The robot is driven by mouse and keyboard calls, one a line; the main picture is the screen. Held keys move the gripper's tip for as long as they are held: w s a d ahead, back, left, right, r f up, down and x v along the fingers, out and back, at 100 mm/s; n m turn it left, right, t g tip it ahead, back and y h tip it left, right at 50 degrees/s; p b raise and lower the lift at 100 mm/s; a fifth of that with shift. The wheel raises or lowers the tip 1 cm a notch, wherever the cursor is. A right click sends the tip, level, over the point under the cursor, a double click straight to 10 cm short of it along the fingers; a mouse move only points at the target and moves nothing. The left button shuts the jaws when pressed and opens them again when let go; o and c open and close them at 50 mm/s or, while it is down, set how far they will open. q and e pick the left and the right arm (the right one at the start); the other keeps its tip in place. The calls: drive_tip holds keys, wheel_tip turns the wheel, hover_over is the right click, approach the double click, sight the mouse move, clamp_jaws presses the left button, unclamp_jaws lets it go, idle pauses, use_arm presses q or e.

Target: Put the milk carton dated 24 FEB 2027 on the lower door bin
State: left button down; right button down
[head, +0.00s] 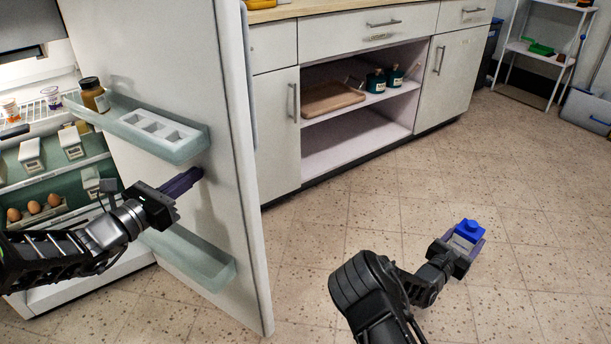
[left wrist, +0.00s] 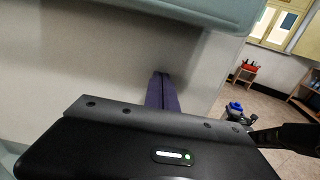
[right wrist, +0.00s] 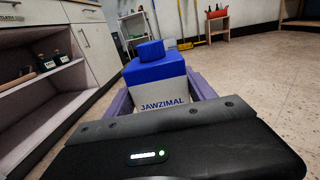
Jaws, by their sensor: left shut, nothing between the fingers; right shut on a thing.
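My right gripper (head: 464,246) is shut on a white milk carton (right wrist: 161,88) with a blue top and blue cap, held out over the open floor at the right. The lettering JAWZIMAL shows on it; no date is readable. The lower door bin (head: 196,262) is a pale green tray low on the open fridge door, and its visible part looks empty. My left gripper (head: 190,181) is shut and empty in front of the door's inner face, between the upper and lower bins. Its purple fingers also show in the left wrist view (left wrist: 162,92).
The upper door bin (head: 160,140) holds a brown jar (head: 93,95) and a white egg tray (head: 160,128). Several white cartons (head: 31,152) and brown eggs (head: 34,208) are inside the fridge. A cabinet (head: 272,130) stands behind the door. The floor at the right is clear.

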use_arm(q)
drive_tip(key=shift+w+d, duration=0.3)
drive_tip(key=shift+w, duration=0.1)
